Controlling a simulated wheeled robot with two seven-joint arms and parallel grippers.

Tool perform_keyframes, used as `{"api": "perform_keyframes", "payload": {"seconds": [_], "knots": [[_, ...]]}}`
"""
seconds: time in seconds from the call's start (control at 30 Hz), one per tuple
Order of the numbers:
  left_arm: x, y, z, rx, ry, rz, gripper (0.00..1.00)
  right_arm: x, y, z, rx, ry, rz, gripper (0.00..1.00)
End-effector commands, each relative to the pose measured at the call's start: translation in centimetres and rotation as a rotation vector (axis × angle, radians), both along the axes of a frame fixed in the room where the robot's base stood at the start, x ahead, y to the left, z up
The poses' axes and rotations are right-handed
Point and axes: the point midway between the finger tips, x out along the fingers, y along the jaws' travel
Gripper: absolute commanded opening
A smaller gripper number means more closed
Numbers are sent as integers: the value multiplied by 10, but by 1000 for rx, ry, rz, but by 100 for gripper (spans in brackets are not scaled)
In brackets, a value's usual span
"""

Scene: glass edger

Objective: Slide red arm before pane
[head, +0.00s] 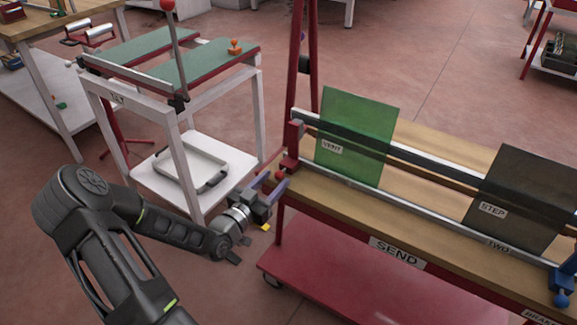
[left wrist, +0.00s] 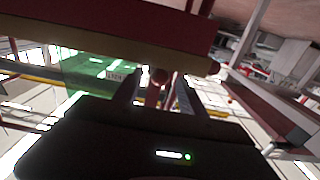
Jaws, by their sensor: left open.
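The red arm (head: 292,152) sits at the left end of the rail on the wooden-topped bench, left of the green pane and apart from it. Its round red knob (head: 281,176) hangs at the near side. The green pane (head: 360,130), labelled VENT, stands upright in the rail. My left gripper (head: 277,188) is open at the knob. In the left wrist view the knob (left wrist: 160,76) shows between the two fingers of the left gripper (left wrist: 157,92); I cannot tell whether they touch it. My right gripper is out of view.
A dark pane (head: 522,205) labelled STEP stands farther right in the rail. A blue arm (head: 563,284) is at the right end. A SEND label (head: 397,252) is on the bench front, above a red lower shelf (head: 370,290). A green-topped white stand (head: 215,62) is behind my left arm.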

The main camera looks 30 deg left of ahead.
Motion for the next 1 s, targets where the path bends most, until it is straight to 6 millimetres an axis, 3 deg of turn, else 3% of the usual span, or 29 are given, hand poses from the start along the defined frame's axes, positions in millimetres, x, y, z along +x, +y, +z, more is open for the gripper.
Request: {"api": "perform_keyframes", "payload": {"seconds": [0.17,0.6,0.93,1.0], "knots": [[12,0,0,1,-2,-1,48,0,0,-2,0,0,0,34],[73,1,0,0,-2,0,48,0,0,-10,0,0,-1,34],[78,1,0,-1,0,0,48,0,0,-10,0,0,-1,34],[78,1,0,-1,0,0,44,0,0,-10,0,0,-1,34]]}}
